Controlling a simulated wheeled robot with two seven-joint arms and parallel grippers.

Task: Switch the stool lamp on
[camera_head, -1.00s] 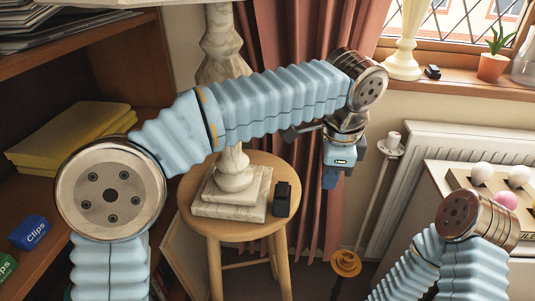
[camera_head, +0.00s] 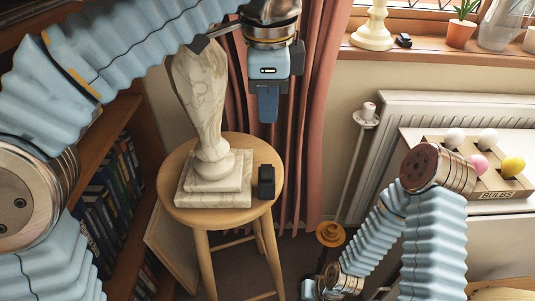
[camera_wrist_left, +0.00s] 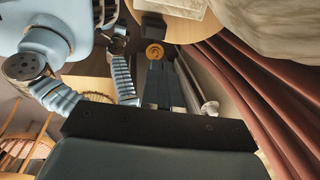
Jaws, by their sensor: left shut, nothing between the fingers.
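The stool lamp (camera_head: 205,110) has a pale marble column on a stepped square base and stands upright on a round wooden stool (camera_head: 200,215). Its top is out of the head view. A small black switch box (camera_head: 266,182) sits on the stool, just right of the base. My left gripper (camera_head: 268,108) is shut and empty, pointing down, above the switch box and right of the column, apart from both. In the left wrist view, its fingers (camera_wrist_left: 163,88) are together, with the marble column (camera_wrist_left: 275,30) close at upper right.
A bookshelf (camera_head: 110,170) stands left of the stool, and a pink curtain (camera_head: 318,150) hangs behind. A second lamp (camera_head: 373,28) and black box (camera_head: 403,40) are on the windowsill. A bulb tray (camera_head: 490,182) is at right. An orange-brown stand (camera_head: 330,234) is right of the stool.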

